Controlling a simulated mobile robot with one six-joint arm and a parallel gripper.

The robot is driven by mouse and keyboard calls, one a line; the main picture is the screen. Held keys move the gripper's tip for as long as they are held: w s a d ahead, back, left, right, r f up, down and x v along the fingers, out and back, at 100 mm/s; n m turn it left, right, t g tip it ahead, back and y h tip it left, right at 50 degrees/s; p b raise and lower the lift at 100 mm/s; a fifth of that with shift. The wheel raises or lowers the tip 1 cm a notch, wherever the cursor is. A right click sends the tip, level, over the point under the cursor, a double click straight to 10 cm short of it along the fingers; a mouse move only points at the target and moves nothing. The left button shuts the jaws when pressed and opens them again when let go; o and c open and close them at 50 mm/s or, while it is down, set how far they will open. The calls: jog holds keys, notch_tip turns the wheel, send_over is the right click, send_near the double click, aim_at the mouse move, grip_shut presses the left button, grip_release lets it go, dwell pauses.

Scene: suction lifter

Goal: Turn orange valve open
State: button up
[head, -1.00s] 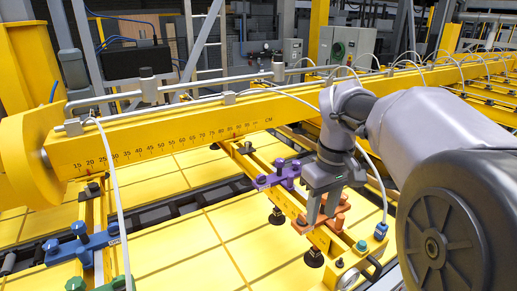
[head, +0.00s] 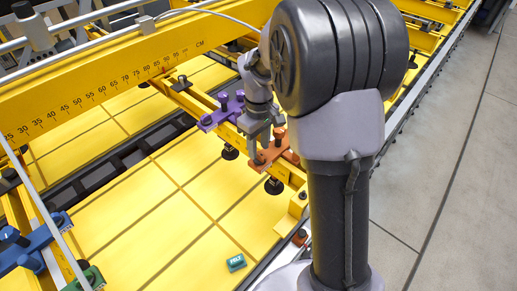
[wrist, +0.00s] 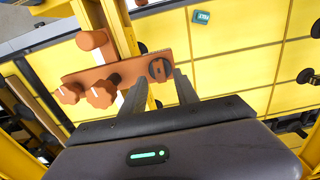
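The orange valve (head: 270,153) is mounted on the yellow beam right of centre in the head view. In the wrist view the orange valve body (wrist: 125,73) is a flat block with two lobed knobs (wrist: 86,93) at the left, a stub cylinder at the top and a round slotted piece (wrist: 159,69) at its right end. My gripper (head: 266,150) hangs over the orange valve, pointing down. In the wrist view my gripper (wrist: 160,80) is open and empty, its fingertips on either side of the round piece. I cannot tell whether they touch it.
A purple valve (head: 222,111) sits just left of my gripper on the same beam. A blue valve (head: 28,245) and a green one (head: 90,281) are at lower left. A teal block marked FELT (head: 236,262) lies on the yellow panels. Grey floor at right is clear.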

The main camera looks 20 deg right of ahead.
jog(key=shift+s+f, duration=0.35)
jog(key=shift+s, duration=0.1)
jog(key=shift+f, duration=0.2)
jog(key=shift+w+f, duration=0.3)
jog(key=shift+w, duration=0.2)
jog(key=shift+s+r, duration=0.15)
jog(key=shift+s, duration=0.15)
jog(key=c, duration=0.6)
grip_shut()
